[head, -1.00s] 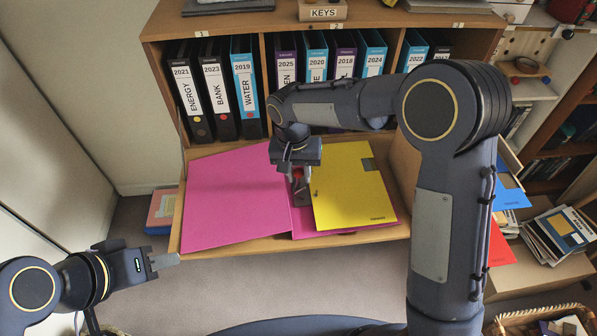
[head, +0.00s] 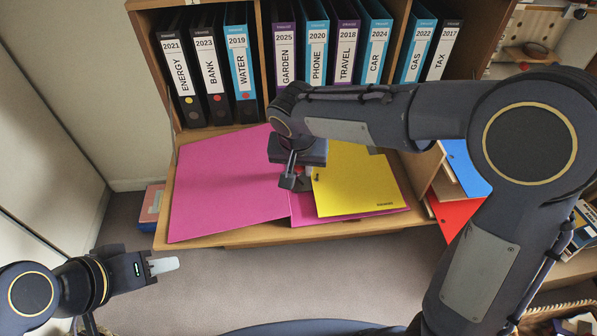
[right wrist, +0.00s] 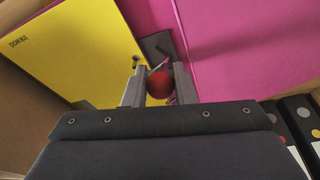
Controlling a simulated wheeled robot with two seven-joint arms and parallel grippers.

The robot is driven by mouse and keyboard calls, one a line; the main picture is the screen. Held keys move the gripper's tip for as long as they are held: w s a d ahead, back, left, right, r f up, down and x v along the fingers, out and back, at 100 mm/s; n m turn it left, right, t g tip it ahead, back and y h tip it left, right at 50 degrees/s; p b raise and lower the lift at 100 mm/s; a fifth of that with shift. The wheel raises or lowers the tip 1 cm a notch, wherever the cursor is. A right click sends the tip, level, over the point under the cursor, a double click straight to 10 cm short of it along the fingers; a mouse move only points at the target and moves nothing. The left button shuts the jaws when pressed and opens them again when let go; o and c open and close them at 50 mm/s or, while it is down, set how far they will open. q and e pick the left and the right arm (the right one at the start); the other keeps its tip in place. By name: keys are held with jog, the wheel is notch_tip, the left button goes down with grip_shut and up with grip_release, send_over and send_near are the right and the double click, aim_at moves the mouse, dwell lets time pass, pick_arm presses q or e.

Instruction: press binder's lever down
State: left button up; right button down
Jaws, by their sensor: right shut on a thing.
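An open pink binder (head: 225,195) lies flat on the wooden flap, with a yellow sheet or divider (head: 355,187) over its right part. Its lever has a red knob (right wrist: 160,84), seen in the right wrist view above the dark metal mechanism (right wrist: 158,45). My right gripper (head: 294,180) is at the binder's middle, pointing down. In the right wrist view its two fingers (right wrist: 161,88) stand on either side of the knob, shut on it. In the head view the gripper hides most of the lever. My left gripper (head: 165,265) is empty, left of the flap's front; its finger gap is unclear.
Upright labelled binders (head: 223,75) fill the shelf compartments behind the flap. A blue folder (head: 466,165) and a red one (head: 455,212) lie at the right. Open floor (head: 290,280) shows in front of the flap.

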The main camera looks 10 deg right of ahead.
jog(key=shift+s+f+t+b, duration=1.15)
jog(key=shift+f+t+b, duration=0.35)
jog(key=shift+b, duration=3.3)
jog(key=shift+s+r+t+b, duration=0.15)
jog(key=shift+t+b, duration=0.25)
jog(key=shift+b, duration=0.4)
